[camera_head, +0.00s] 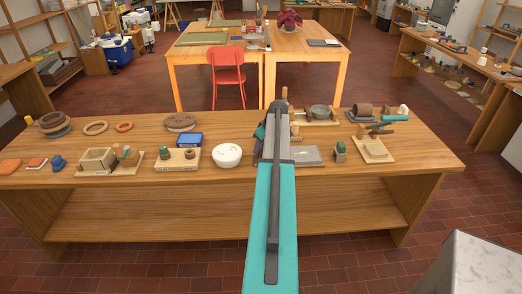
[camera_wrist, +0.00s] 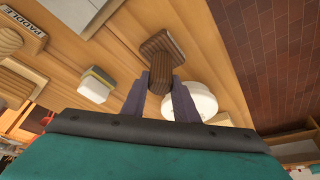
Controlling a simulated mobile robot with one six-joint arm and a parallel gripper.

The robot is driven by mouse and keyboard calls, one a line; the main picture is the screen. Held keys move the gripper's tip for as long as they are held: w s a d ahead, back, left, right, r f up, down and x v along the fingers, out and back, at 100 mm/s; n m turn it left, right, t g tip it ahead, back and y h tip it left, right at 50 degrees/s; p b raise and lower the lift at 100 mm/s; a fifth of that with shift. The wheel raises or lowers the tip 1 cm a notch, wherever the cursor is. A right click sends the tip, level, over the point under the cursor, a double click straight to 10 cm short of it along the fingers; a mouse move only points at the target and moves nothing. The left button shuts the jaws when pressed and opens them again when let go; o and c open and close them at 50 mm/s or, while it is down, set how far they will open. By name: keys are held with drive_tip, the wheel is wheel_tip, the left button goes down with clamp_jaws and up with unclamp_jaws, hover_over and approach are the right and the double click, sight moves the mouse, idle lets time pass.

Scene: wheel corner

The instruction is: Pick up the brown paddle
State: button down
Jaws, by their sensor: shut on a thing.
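The brown paddle (camera_wrist: 160,44) shows in the wrist view as a dark, striped wooden piece with a broad end and a narrower part below it. My gripper (camera_wrist: 160,84) has its two dark fingers on either side of that narrower part and is shut on it.
A white round tub (camera_head: 227,155) stands on the workbench (camera_head: 210,178), close to my arm. Wooden boards with small pieces (camera_head: 92,163) stand left, and another board (camera_head: 374,151) right. A label reading PADDLE (camera_wrist: 22,22) shows in the wrist view. A red chair (camera_head: 227,75) stands behind.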

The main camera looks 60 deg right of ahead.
drive_tip(key=shift+r, duration=0.15)
drive_tip(key=shift+r+b, duration=0.9)
drive_tip(key=shift+r, duration=0.5)
drive_tip(key=s+a+r+b, duration=0.1)
drive_tip(key=s+a+b, duration=0.1)
drive_tip(key=s, duration=0.5)
drive_tip(key=s+a+r+b, duration=0.1)
drive_tip(key=s+a+b, duration=0.1)
drive_tip(key=s, duration=0.6)
drive_tip(key=shift+s+a+b, duration=0.2)
drive_tip(key=shift+a+b, duration=0.2)
drive_tip(key=shift+f, duration=0.1)
